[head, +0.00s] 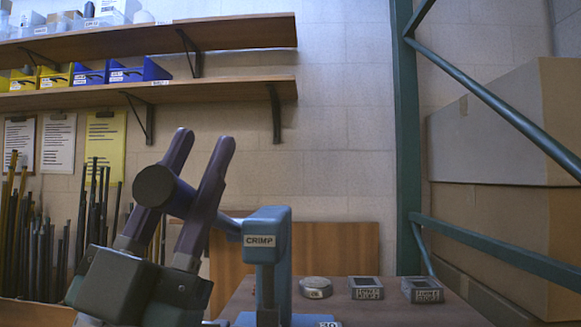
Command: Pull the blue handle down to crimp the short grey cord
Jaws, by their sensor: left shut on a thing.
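The crimp press (273,240) is blue and stands on the table, with a "CRIMP" label on its head. Its handle (215,216) reaches out to the left and up from the head and ends in a dark round knob (154,187). My left gripper (202,142) comes from the lower left with its two purple-grey fingers pointing up. The fingers are shut on the handle, one on each side, just behind the knob. A grey ram (267,288) hangs below the press head. I cannot make out the short grey cord. My right gripper is not in view.
Several small grey parts, one of them a round tin (316,288), stand on the brown table (340,309) right of the press. A green post (408,150) and large cardboard boxes (500,125) stand at the right. Dark rods (40,250) stand at the left, below shelves (150,92).

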